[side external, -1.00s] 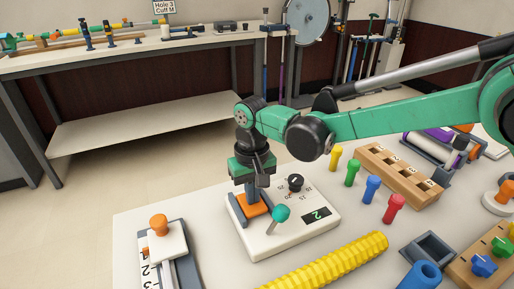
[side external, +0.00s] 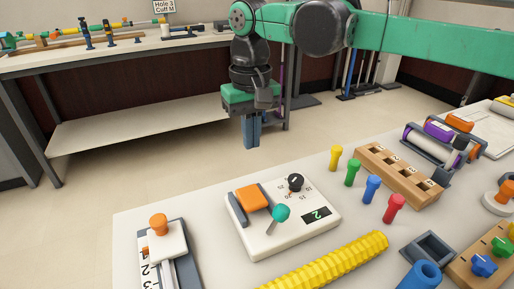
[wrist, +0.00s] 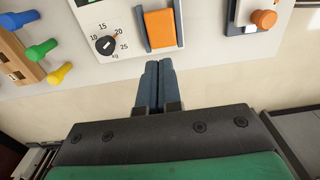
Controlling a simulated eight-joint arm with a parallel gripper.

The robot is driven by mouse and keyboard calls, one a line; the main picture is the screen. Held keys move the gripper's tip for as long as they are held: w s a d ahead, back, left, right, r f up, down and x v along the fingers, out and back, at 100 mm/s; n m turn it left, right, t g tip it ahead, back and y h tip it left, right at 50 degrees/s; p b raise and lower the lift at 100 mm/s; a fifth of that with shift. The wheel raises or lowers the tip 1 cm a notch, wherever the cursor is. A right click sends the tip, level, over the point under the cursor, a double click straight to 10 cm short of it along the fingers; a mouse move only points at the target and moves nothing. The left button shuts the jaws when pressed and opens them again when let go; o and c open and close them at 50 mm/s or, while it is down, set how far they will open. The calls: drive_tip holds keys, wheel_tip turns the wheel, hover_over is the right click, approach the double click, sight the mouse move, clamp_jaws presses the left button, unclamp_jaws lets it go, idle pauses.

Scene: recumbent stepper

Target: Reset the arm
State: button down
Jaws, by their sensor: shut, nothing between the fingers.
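My gripper (side external: 251,132) is shut and empty, its blue-grey fingers pointing down. It hangs above and beyond the far edge of the white table, clear of everything on it. In the wrist view the shut fingertips (wrist: 159,70) show side by side below the orange pedal. The white stepper unit (side external: 270,238) lies on the table with an orange pedal (side external: 253,197), a black dial (side external: 295,183), a teal-knobbed lever (side external: 281,213) and a display reading 2. The pedal (wrist: 160,28) and dial (wrist: 105,45) also show in the wrist view.
A slider with an orange knob (side external: 158,224) is at front left. A yellow ribbed roller (side external: 330,262) lies in front. Coloured pegs (side external: 371,188) and a wooden block (side external: 400,177) stand at right. A long bench (side external: 130,60) is behind, with open floor between.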

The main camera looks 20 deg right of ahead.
drive_tip(key=shift+r, duration=0.6)
drive_tip(key=s+d+f+t, duration=0.2)
drive_tip(key=s+d, duration=0.4)
drive_tip(key=d, duration=0.3)
drive_tip(key=s+d+f+t, duration=0.2)
drive_tip(key=s+d+t, duration=0.3)
drive_tip(key=d, duration=0.3)
drive_tip(key=shift+s+d+f, duration=0.4)
idle(0.5)
